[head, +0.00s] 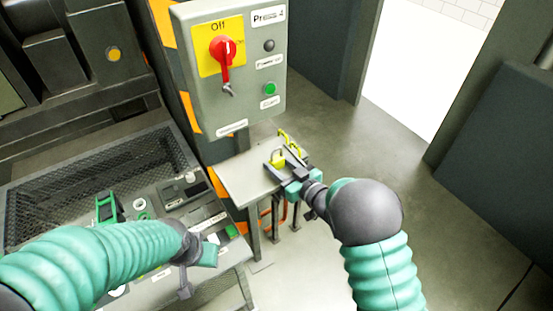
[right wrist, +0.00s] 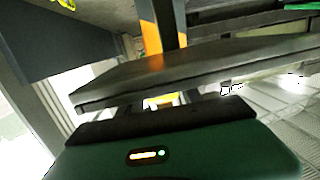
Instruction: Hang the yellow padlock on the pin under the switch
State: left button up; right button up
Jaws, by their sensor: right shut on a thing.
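The switch box (head: 192,90) carries a red rotary switch (head: 223,50) on a yellow plate marked "Off". A small metal pin (head: 228,90) sticks out under the switch. My right gripper (head: 284,163) is shut on a yellow padlock (head: 277,155) over the small grey table, below and right of the box, apart from the pin. In the right wrist view, a bit of yellow (right wrist: 160,100) shows between the dark fingers; the rest is hidden. My left gripper (head: 204,250) is at lower left over the control panel; its fingers do not show clearly.
The small grey table (head: 240,178) stands under the switch box. More yellow items (head: 292,142) lie at its far right edge, partly hidden. A control panel (head: 160,215) and mesh guard (head: 90,185) are at left. Open floor (head: 345,135) lies right of the box.

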aim_at(284, 159)
jog(key=shift+c, duration=0.8)
jog(key=shift+s+d+r+p, duration=0.1)
jog(key=shift+d+r+p, duration=0.1)
jog(key=shift+r+p, duration=0.15)
jog(key=shift+s+d+r+p, duration=0.2)
jog(key=shift+s+r+p, duration=0.1)
jog(key=shift+r+p, duration=0.25)
jog(key=shift+s+d+r+p, duration=0.25)
jog(key=shift+r+p, duration=0.25)
jog(key=shift+r, duration=0.2)
jog(key=shift+s+d+r+p, duration=0.2)
jog(key=shift+s+r+p, duration=0.1)
jog(key=shift+r+p, duration=0.25)
jog(key=shift+s+d+r, duration=0.15)
jog(key=shift+s+r, duration=0.15)
jog(key=shift+r, duration=0.1)
